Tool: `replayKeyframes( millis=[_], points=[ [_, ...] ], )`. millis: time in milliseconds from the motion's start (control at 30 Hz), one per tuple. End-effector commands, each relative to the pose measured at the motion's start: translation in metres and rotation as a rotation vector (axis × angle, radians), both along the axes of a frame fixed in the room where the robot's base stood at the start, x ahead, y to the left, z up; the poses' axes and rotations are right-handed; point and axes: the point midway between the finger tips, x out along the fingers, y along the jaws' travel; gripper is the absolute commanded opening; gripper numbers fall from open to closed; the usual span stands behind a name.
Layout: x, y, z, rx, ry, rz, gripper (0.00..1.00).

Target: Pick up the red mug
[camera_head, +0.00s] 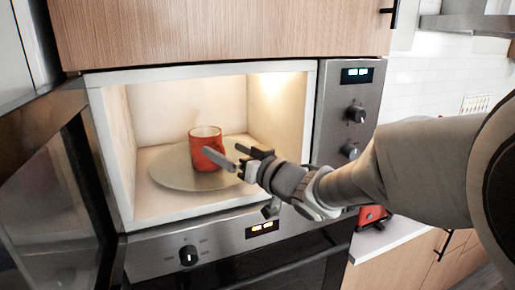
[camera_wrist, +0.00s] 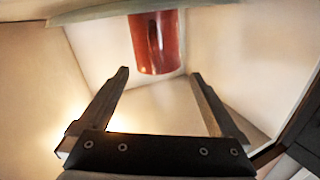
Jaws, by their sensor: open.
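The red mug (camera_head: 208,146) stands upright on the round plate (camera_head: 172,176) inside the lit microwave. In the wrist view, which looks turned over, the mug (camera_wrist: 158,42) is at the top centre, beyond the fingertips and roughly in line with the gap between them. My gripper (camera_head: 235,156) is open and empty, reaching into the microwave opening from the right, beside the mug. In the wrist view its two fingers (camera_wrist: 158,73) are spread wide. In the head view one finger overlaps the mug's edge; I cannot tell whether they touch.
The microwave's white frame (camera_head: 120,160) surrounds the opening closely, with its door (camera_head: 55,170) swung open at left. The control panel (camera_head: 345,120) is to the right and the oven (camera_head: 245,270) below. A red object (camera_head: 372,215) sits on the counter behind my arm.

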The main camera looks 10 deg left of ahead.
Motion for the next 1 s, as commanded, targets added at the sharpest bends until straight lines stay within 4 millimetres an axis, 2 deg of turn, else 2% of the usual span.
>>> replayKeyframes(
  millis=[300, 600, 1000],
  points=[
    [0.027, 0.029, 0.0, 0.0, 0.0, 0.001, 0.98],
    [0.029, 0.031, 0.0, 0.0, 0.0, -0.001, 0.96],
    [0.029, 0.031, 0.0, 0.0, 0.0, -0.001, 0.24]
  ],
)
